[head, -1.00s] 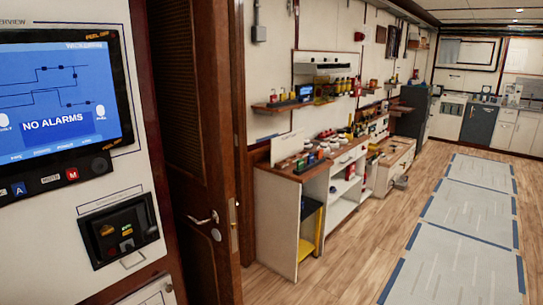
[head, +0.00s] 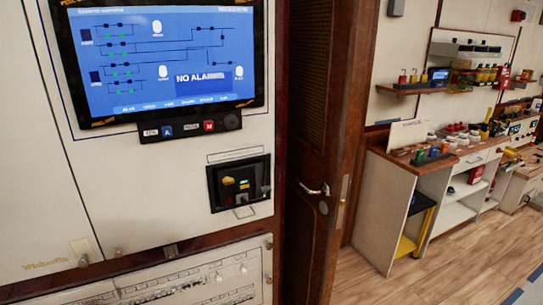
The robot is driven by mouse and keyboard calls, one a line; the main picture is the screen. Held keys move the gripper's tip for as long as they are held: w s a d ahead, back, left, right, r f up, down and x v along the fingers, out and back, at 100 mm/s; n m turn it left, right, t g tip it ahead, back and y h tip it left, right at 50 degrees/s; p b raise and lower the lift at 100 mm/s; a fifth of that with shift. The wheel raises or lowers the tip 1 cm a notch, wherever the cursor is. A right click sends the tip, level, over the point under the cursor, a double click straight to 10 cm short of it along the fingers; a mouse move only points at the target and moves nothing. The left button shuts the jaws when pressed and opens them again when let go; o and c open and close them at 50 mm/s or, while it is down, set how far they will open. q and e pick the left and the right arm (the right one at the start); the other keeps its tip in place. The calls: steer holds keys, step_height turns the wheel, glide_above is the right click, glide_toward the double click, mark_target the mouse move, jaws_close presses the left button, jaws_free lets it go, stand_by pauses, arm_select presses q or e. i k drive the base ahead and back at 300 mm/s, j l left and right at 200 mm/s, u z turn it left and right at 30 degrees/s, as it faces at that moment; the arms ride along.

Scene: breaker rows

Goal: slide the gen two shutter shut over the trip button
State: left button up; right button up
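No part marked as the gen two shutter or the trip button can be made out; any labels are too small to read. A small black control panel (head: 239,184) is set in the white wall below the screen. It carries a yellow knob (head: 228,181) and small dark and light controls. A white panel with rows of small fittings (head: 190,288) shows at the bottom, cut off by the frame edge. Neither of my grippers is in view.
A blue screen (head: 160,60) reading NO ALARMS hangs above the panels. A brown louvred door (head: 312,130) with a lever handle stands right of them. A cluttered workbench (head: 385,190) is farther right, with open wood floor (head: 350,280) before it.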

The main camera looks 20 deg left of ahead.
mark_target(243, 199)
steer(key=l+u, duration=0.1)
steer(key=u, duration=0.6)
steer(key=l+u, duration=0.15)
steer(key=u, duration=0.2)
